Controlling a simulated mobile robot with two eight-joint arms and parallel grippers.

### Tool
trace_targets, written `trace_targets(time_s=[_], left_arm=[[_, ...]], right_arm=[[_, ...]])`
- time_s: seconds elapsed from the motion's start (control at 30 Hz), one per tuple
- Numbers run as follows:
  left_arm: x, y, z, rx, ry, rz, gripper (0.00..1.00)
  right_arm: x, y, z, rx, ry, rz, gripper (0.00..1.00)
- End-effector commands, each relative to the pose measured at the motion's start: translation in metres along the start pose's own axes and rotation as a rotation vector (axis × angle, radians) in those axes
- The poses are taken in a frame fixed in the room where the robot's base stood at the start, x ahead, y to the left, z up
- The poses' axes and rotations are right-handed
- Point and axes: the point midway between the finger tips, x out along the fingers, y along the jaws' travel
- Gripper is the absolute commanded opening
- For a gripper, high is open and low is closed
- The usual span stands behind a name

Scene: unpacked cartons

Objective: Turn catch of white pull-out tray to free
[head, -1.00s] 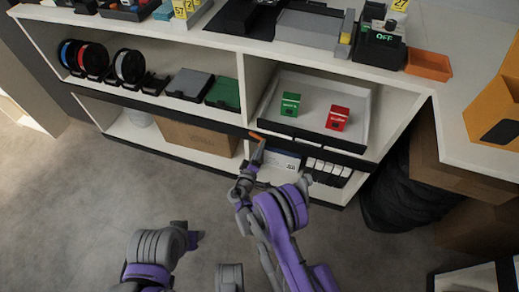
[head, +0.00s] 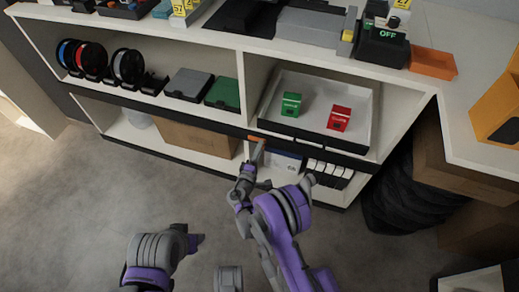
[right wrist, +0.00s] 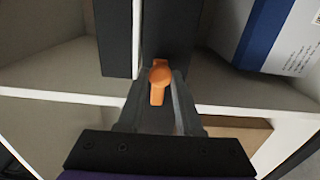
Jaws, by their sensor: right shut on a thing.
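The white pull-out tray (head: 357,110) sits in the right bay of the shelf unit, with a green box (head: 291,104) and a red box (head: 339,118) in it. An orange catch (head: 255,138) is on the dark shelf edge by the tray's front left corner. In the right wrist view the catch (right wrist: 159,72) has a round head, and its lever points down between my fingers. My right gripper (head: 257,153) is shut on the catch; it also shows in the right wrist view (right wrist: 158,98). My left gripper (head: 195,241) is low over the floor, its jaws unclear.
Below the tray, a blue and white carton (head: 284,162) and several white items (head: 330,172) stand on the bottom shelf. A brown carton (head: 194,134) is to the left. A black bag (head: 400,195) is at the right. The floor at left is clear.

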Motion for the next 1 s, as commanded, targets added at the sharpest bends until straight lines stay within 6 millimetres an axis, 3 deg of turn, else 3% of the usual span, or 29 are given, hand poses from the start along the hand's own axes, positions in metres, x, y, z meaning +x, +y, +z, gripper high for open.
trace_targets(time_s=[0.27, 0.3, 0.43, 0.77, 1.0], left_arm=[[0.0, 0.0, 0.0, 0.0, 0.0, 0.0, 0.5], [0.0, 0.0, 0.0, 0.0, 0.0, 0.0, 0.5], [0.0, 0.0, 0.0, 0.0, 0.0, 0.0, 0.5], [0.0, 0.0, 0.0, 0.0, 0.0, 0.0, 0.5], [-0.007, 0.0, -0.001, 0.0, 0.0, 0.0, 0.5]], right_arm=[[0.0, 0.0, -0.001, -0.001, 0.001, 0.0, 0.0], [0.0, 0.0, -0.001, -0.001, 0.001, 0.0, 0.4], [0.0, 0.0, 0.0, 0.0, 0.001, 0.0, 0.63], [-0.002, 0.0, 0.0, 0.0, 0.001, 0.0, 0.63], [-0.037, 0.001, -0.001, 0.0, 0.004, 0.0, 0.63]])
